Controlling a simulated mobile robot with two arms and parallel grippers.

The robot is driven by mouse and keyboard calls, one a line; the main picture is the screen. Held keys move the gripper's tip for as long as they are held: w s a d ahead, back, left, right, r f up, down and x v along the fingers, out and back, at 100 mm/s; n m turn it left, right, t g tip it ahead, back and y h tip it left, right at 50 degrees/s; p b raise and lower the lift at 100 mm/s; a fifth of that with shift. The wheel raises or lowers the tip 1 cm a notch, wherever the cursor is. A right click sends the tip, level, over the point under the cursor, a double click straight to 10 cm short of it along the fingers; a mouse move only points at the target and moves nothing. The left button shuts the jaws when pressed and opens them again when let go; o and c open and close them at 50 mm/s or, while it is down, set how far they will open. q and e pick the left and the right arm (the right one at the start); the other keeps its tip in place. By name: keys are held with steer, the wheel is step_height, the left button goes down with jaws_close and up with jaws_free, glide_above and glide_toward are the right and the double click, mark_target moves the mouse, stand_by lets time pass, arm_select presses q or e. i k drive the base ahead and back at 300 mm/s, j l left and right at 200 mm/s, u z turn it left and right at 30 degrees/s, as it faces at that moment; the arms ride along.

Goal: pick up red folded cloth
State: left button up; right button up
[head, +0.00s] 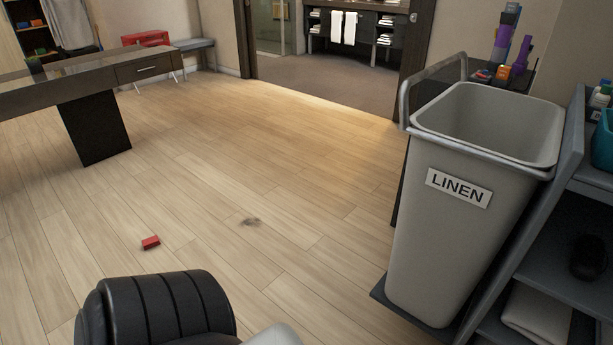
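A small red rectangular item (150,242) lies on the wooden floor, left of the middle in the head view. It could be the red folded cloth, but it is too small to tell whether it is cloth. A larger red thing (146,38) is at the back left, near the far wall; its kind is not clear. Neither of my grippers is in view.
A grey bin (425,245) labelled LINEN stands at the right, beside a dark shelf cart (545,235). A dark desk (85,78) is at the upper left. A small dark smudge (250,221) marks the floor. Open floor lies around the red item.

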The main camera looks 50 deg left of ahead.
mark_target(151, 243)
steer(key=u, duration=2.95)
